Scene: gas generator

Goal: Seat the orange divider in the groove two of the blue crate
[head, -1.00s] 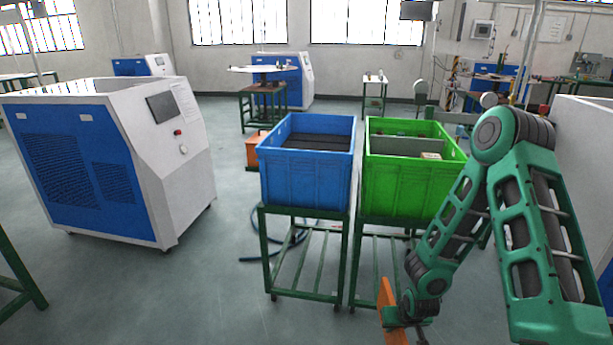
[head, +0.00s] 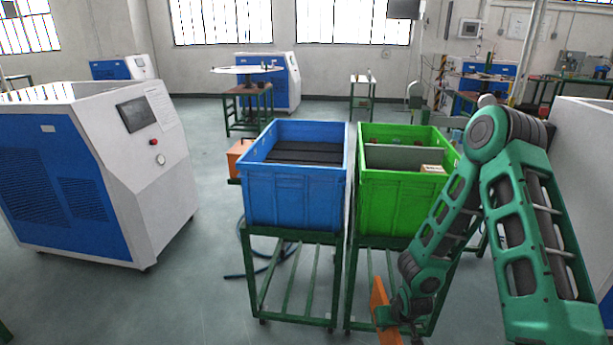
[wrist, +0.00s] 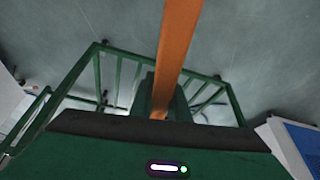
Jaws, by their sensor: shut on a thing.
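The blue crate (head: 293,200) sits on a green stand left of centre in the head view. Dark ribbed strips show inside it; its separate grooves cannot be told apart. The orange divider (head: 381,306) is at the bottom of the head view, low and in front of the stands. It also shows in the wrist view (wrist: 178,45) as a long orange bar reaching up from the gripper. My gripper (wrist: 160,115) is shut on the divider, below and to the right of the blue crate in the head view. Its fingertips are partly hidden.
A green crate (head: 401,205) with a grey partition and small items stands close beside the blue crate. The green stands (head: 292,285) are under the crates. A blue-white machine (head: 100,180) is at the left. Open floor (head: 195,290) lies between it and the stands.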

